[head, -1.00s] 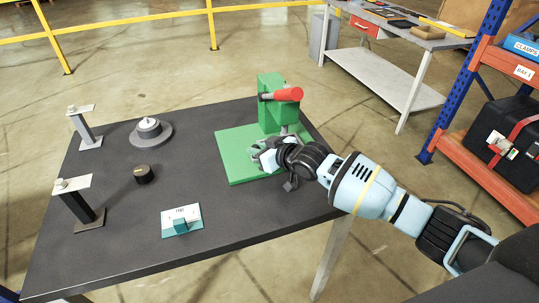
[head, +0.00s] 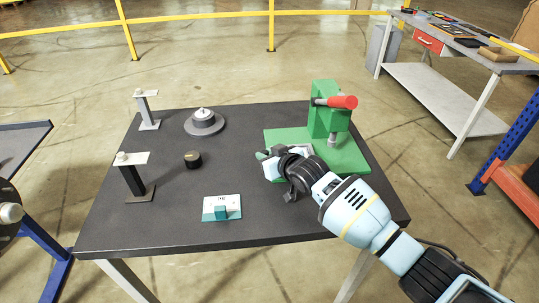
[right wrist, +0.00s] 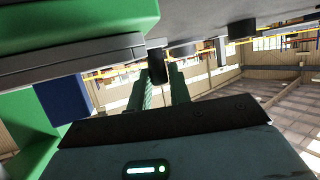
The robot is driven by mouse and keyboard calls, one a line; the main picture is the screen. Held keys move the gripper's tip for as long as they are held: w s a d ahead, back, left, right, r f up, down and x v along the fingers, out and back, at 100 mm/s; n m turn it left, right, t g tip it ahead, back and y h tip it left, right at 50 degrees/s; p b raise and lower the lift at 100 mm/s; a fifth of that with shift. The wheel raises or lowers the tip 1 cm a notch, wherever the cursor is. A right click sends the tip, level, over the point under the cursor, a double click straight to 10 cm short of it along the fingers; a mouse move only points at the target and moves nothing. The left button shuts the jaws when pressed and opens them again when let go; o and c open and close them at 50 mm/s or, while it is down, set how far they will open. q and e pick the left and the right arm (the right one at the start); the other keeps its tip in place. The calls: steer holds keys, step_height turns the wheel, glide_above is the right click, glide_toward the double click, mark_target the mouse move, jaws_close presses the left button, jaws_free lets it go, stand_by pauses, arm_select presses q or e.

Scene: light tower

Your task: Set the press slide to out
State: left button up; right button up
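The green press (head: 325,110), with a red handle (head: 343,102), stands at the right back of the dark table on a green base (head: 350,157). Its grey slide plate (head: 303,148) lies on the base, partly hidden by my right gripper. In the upside-down right wrist view, the grey slide (right wrist: 70,60) carries a blue block (right wrist: 62,103) and a dark knob (right wrist: 156,70) at its end. My right gripper (head: 265,157) is at the base's left edge. Its two fingers (right wrist: 157,88) are on either side of the knob and look closed on it.
On the table are a grey round fixture (head: 205,122), a black cylinder (head: 193,159), a white-teal block (head: 221,207) and two posts with plates (head: 148,110), (head: 135,175). A workbench (head: 440,97) stands at the back right.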

steer(key=o, duration=0.4)
steer(key=shift+a, duration=0.3)
arm_select(q)
steer(key=shift+a, duration=0.1)
arm_select(e)
steer(key=shift+d, duration=0.1)
steer(key=shift+s+d+r, duration=0.2)
steer(key=shift+s+r, duration=0.05)
steer(key=shift+s, duration=0.1)
steer(key=p+v, duration=0.1)
steer(key=v, duration=0.4)
steer(key=shift+s+d+r, duration=0.1)
steer(key=shift+s, duration=0.1)
steer(key=shift+s+d+r+p, duration=0.2)
steer(key=shift+s+d+p, duration=0.15)
steer(key=shift+s, duration=0.25)
arm_select(q)
steer(key=shift+w+r, duration=0.4)
steer(key=shift+r, duration=0.2)
steer(key=shift+w+r, duration=0.4)
steer(key=shift+r, duration=0.2)
steer(key=shift+s, duration=0.1)
